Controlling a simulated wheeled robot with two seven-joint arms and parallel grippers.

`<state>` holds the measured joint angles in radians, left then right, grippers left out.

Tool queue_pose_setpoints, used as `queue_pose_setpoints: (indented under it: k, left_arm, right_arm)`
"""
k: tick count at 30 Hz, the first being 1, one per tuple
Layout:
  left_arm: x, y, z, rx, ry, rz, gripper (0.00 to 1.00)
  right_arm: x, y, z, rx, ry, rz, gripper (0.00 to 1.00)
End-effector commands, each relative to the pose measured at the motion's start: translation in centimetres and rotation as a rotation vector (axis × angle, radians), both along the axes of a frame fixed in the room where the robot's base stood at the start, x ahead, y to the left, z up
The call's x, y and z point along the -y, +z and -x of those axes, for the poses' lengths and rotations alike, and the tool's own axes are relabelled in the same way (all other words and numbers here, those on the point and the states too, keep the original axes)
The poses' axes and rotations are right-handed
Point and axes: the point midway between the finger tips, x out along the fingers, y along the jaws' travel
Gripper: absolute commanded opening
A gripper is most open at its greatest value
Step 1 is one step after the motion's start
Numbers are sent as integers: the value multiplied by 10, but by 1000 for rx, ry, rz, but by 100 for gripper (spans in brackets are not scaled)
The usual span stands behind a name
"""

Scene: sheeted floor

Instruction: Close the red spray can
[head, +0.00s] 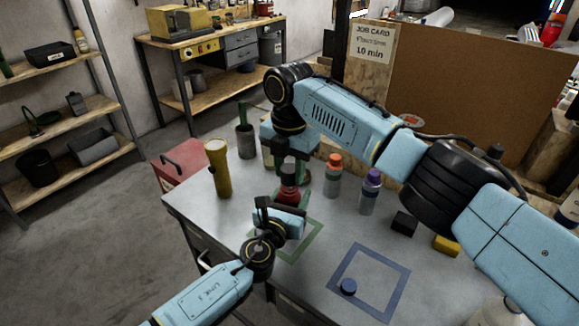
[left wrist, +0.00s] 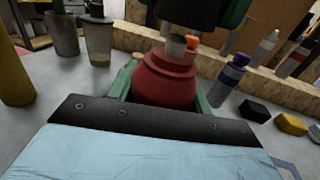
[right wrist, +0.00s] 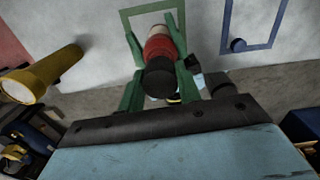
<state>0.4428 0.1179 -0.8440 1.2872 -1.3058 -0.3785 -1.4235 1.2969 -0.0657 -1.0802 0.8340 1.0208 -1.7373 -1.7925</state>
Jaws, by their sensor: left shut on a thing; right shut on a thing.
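The red spray can (head: 289,192) stands upright over the green outline on the table. In the left wrist view its red body and shoulder (left wrist: 165,80) show, with a grey nozzle (left wrist: 175,47) on top. My left gripper (head: 291,203) is shut around the can's body from the near side. My right gripper (head: 290,160) is above the can, shut on a black cap (right wrist: 160,83). In the left wrist view the cap (left wrist: 188,12) is over the nozzle, whose lower part shows below it. I cannot tell whether cap and nozzle touch.
A yellow flashlight (head: 218,170) stands left of the can. Orange-capped (head: 333,178) and purple-capped (head: 369,195) bottles stand to the right. A black block (head: 404,222) and a yellow block (head: 446,244) lie farther right. A blue cap (head: 348,287) sits at the blue outline (head: 395,298).

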Motion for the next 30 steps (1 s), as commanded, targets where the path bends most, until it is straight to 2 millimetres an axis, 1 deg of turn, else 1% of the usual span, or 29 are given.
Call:
queue_pose_setpoints:
  k: [7, 22, 30]
  left_arm:
    - [0, -1, 0, -1, 0, -1, 9]
    - [0, -1, 0, -1, 0, -1, 9]
    - [0, -1, 0, -1, 0, 0, 9]
  right_arm:
    - [0, -14, 0, -1, 1, -1, 13]
    - [0, -15, 0, 0, 1, 0, 13]
    - [0, -19, 0, -1, 1, -1, 13]
